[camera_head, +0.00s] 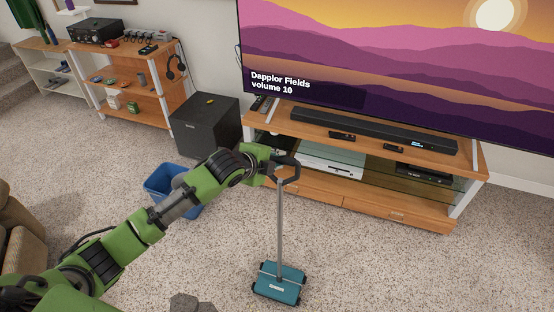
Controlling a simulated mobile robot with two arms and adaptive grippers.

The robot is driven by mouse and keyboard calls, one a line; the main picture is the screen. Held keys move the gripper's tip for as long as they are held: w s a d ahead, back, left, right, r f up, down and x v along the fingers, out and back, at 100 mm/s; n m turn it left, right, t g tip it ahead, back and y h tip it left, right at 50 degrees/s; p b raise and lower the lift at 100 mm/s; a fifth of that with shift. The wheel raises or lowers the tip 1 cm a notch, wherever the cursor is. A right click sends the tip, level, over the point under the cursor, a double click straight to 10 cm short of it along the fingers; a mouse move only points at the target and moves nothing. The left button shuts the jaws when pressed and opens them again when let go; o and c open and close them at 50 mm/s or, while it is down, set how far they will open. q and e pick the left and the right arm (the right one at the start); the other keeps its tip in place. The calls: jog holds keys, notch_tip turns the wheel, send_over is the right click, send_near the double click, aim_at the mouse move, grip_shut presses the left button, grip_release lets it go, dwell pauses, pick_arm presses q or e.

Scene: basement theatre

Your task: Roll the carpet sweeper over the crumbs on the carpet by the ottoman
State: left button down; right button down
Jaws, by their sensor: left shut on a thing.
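The carpet sweeper has a teal head (279,283) flat on the speckled carpet at the bottom middle, and a grey pole (280,225) rising upright from it to a dark handle. My left gripper (284,172) is shut on the carpet sweeper near the top of its pole, in front of the TV stand. Crumbs cannot be told apart from the carpet's speckle. No ottoman can be made out for certain; a brown padded piece (20,240) is cut off at the left edge. My right gripper is not in view.
A wooden TV stand (395,212) with a soundbar (370,130) stands behind the sweeper, under a large screen. A blue bin (160,184) and a black subwoofer (205,128) stand behind my left arm. Carpet at the lower right is open. A grey object (190,304) shows at the bottom edge.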

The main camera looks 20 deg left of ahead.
pick_arm(q)
jog(key=shift+f+b, duration=0.5)
jog(key=shift+f, duration=0.4)
jog(key=shift+s+f+p, duration=0.1)
jog(key=shift+f+p, duration=0.1)
jog(key=shift+p, duration=0.15)
dwell(0.3)
jog(key=shift+f, duration=0.1)
dwell(0.3)
jog(key=shift+p, duration=0.4)
jog(key=shift+s, duration=0.1)
dwell(0.5)
